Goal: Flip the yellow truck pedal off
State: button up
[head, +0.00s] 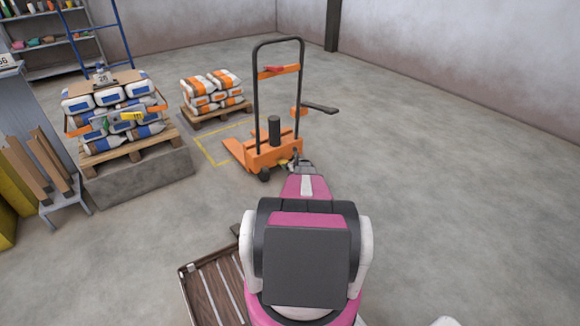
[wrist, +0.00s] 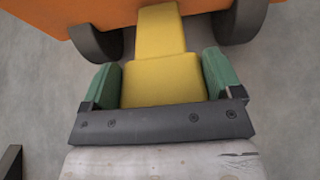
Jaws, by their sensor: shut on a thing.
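The orange pallet truck (head: 272,152) stands on the floor ahead, with a tall black handle frame. Its yellow pedal (wrist: 163,82) sticks out from the truck's lower edge in the wrist view, between two dark wheels. In the head view only a small yellow bit of the pedal (head: 283,162) shows beside my gripper (head: 296,161). In the wrist view my gripper (wrist: 160,72) has its green fingers on either side of the pedal's wide part, shut on it. The pedal's tilt is hard to judge.
A pallet of white and blue bags (head: 108,97) stands on a grey block at left. A smaller pallet of orange and white bags (head: 212,88) stands behind the truck's left side, near a yellow floor outline (head: 207,154). The floor at right is clear.

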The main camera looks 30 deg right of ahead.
jog(key=shift+r, duration=0.15)
jog(key=o, duration=1.1)
jog(key=v, duration=1)
jog(key=shift+s+r, duration=0.15)
jog(key=shift+s, duration=0.15)
jog(key=shift+d, duration=0.1)
